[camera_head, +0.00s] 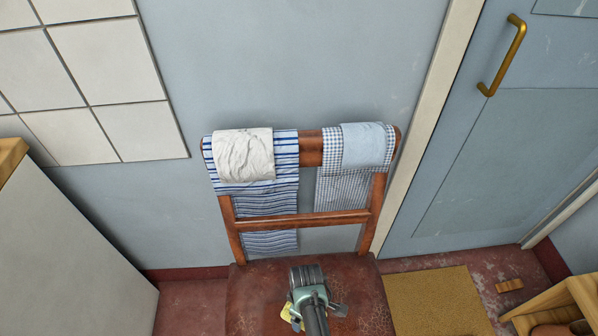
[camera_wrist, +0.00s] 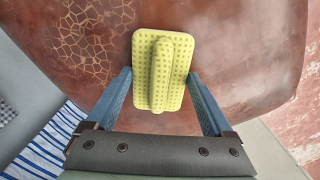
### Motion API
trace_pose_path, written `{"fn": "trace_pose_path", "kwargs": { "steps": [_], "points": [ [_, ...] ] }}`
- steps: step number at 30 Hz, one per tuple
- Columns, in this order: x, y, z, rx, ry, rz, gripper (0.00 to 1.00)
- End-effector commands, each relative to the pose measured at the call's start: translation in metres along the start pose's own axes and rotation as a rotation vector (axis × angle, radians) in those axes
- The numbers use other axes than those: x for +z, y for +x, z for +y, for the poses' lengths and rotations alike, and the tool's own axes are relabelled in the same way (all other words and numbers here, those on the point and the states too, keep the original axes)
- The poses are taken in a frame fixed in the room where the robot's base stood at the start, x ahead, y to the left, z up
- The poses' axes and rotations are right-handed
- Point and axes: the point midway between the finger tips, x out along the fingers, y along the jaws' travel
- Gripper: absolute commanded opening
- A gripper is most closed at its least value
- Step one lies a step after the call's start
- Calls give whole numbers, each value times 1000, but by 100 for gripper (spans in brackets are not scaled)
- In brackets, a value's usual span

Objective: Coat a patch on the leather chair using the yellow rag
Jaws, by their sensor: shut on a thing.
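The leather chair (camera_head: 250,285) has a wooden back and a worn reddish-brown seat, which fills much of the wrist view (camera_wrist: 240,60). A patch of pale cracks (camera_wrist: 90,40) shows on the seat at the upper left of the wrist view. The yellow rag (camera_wrist: 181,68) is a dotted pad with a raised ridge. My gripper (camera_wrist: 158,78) is shut on the yellow rag, with one blue finger on each side of the ridge. In the head view my gripper (camera_head: 317,310) is over the seat and hides most of the rag (camera_head: 286,312). I cannot tell whether the rag touches the leather.
Striped and checked cloths (camera_head: 272,205) hang over the chair back, with a white cloth (camera_head: 243,155) and a pale blue cloth (camera_head: 364,146) on top. A tan mat (camera_head: 435,300) lies right of the chair. A wooden crate (camera_head: 555,305) stands at the lower right.

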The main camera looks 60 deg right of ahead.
Motion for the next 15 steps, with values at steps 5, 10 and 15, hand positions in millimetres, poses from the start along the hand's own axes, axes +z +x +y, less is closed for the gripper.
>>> {"fn": "trace_pose_path", "kwargs": {
  "steps": [5,10,15],
  "points": [
    [13,0,7,-1,5,-2,42],
    [25,0,15,-1,5,-2,42],
    [29,0,18,-1,2,-1,42]
  ]
}}
